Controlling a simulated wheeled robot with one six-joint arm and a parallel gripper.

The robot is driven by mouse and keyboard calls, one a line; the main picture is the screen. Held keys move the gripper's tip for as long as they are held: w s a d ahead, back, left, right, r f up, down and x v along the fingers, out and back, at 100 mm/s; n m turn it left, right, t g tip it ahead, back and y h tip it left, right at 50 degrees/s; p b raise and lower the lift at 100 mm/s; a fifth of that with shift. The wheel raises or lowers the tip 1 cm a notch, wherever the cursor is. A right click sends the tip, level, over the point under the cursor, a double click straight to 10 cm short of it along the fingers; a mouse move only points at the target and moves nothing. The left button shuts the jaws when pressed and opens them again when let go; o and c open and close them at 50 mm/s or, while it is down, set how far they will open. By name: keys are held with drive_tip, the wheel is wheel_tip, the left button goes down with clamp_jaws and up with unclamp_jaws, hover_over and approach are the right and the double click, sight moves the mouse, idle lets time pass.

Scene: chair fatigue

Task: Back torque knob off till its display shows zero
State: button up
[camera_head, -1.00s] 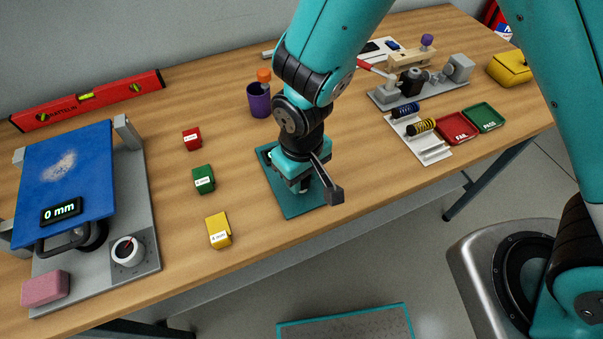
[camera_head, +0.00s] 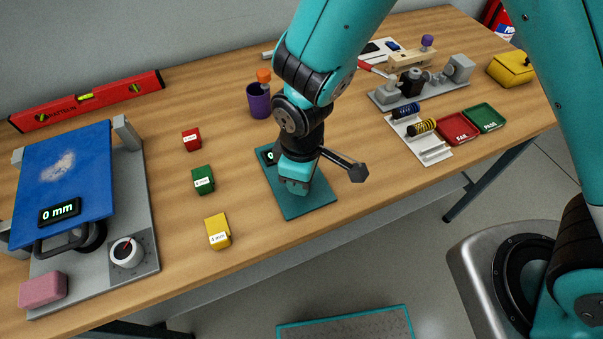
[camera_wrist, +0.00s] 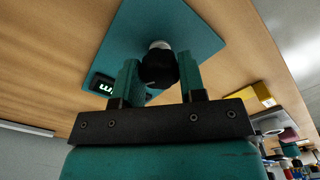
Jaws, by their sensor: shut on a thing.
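The teal torque plate (camera_head: 318,196) lies on the table below my gripper (camera_head: 295,187). In the wrist view, the black knob (camera_wrist: 158,68) sits between my gripper's two teal fingers (camera_wrist: 157,74), which are shut on it. A pale, round part shows behind the knob. The plate's small dark display (camera_head: 268,154) is partly covered by my wrist in the head view. A lit green character shows there, but the full reading is hidden. In the wrist view the display (camera_wrist: 103,86) is cut off by a finger, and its lit marks are not fully readable.
Red (camera_head: 191,139), green (camera_head: 203,180) and yellow (camera_head: 218,231) blocks stand left of the plate. A purple cup (camera_head: 259,101) stands behind it. A blue panel rig (camera_head: 65,175) reading 0 mm is at the far left.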

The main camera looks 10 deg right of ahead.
idle(0.3)
drive_tip(key=o, duration=0.9)
drive_tip(key=shift+r, duration=0.1)
wheel_tip(320, 180, up, 17)
drive_tip(key=shift+r+b, duration=0.15)
drive_tip(key=shift+b, duration=0.65)
